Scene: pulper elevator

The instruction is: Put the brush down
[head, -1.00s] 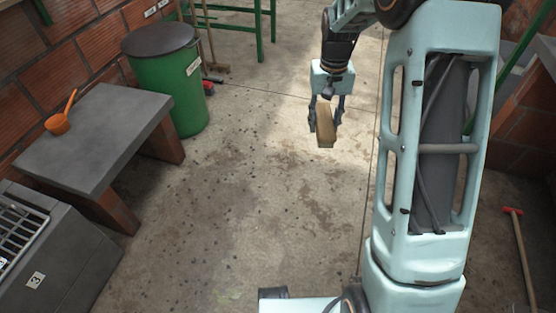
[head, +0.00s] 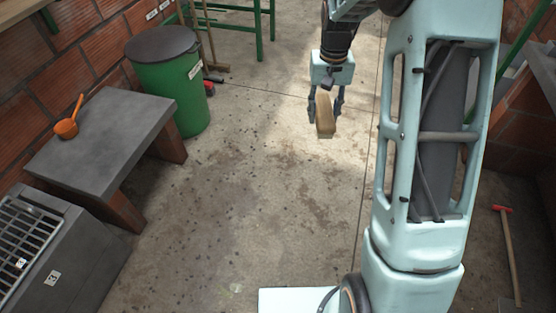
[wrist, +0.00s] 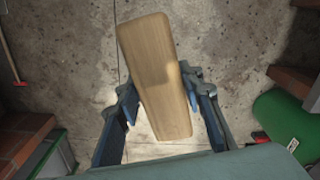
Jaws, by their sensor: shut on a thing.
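The brush (head: 325,117) shows as a block with a light wooden back. My gripper (head: 325,108) is shut on it and holds it in the air above the concrete floor. In the wrist view the brush (wrist: 155,75) lies lengthwise and slightly tilted between the two fingers of my gripper (wrist: 163,112). Its wooden back faces the camera, and its underside is hidden. Nothing stands directly beneath it but floor, as far as the views show.
A grey slab bench (head: 100,135) on brick legs stands at the left with an orange scoop (head: 68,127) on it. A lidded green bin (head: 172,85) stands behind it. A grated grey unit (head: 75,255) is at lower left. The middle floor is clear.

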